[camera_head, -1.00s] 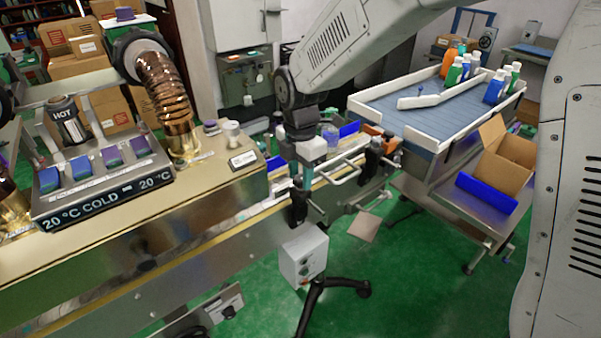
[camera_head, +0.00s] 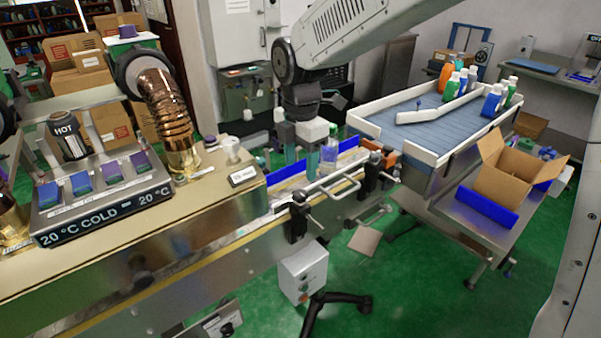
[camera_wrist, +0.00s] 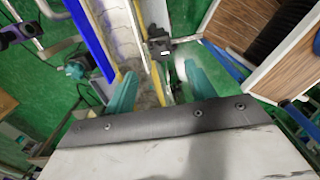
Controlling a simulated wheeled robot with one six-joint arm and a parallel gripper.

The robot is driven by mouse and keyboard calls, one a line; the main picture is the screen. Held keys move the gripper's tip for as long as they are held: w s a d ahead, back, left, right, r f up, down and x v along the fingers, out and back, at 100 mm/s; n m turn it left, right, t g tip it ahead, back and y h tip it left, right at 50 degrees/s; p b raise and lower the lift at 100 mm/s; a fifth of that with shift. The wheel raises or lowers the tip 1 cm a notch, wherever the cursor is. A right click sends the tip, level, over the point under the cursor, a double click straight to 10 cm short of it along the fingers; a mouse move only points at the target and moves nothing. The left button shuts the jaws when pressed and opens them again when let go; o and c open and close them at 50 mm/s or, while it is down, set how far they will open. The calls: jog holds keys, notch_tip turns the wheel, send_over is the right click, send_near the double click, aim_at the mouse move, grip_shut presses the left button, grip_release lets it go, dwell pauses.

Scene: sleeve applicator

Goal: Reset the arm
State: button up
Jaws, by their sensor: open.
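My gripper (camera_head: 299,150) is open, with its two teal fingers pointing down over the conveyor beside its blue guide rail (camera_head: 287,184). In the wrist view my gripper (camera_wrist: 163,90) has its fingers spread wide, with nothing between them but the conveyor belt (camera_wrist: 125,45) below. A clear bottle (camera_head: 329,151) stands on the conveyor just right of the fingers in the head view. My arm reaches in from the upper right.
Black rail clamps (camera_head: 298,222) stick up along the conveyor's near side. A blue-floored tray (camera_head: 425,120) with several bottles stands right, above an open cardboard box (camera_head: 508,175). A cold plate (camera_head: 105,195) and copper hose (camera_head: 165,105) stand left.

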jog(key=shift+r, duration=0.1)
jog(key=shift+s+m, duration=0.1)
jog(key=shift+m, duration=0.7)
jog(key=s+d+r+m, duration=0.2)
jog(key=s+d+m, duration=0.9)
jog(key=s, duration=0.2)
jog(key=s+d+r+m+t, duration=0.1)
jog(key=s+d+r+m, duration=0.2)
jog(key=s+d+m, duration=0.8)
jog(key=s+m, duration=0.1)
jog(key=s, duration=0.2)
jog(key=shift+d+r, duration=0.15)
jog(key=shift+d, duration=0.1)
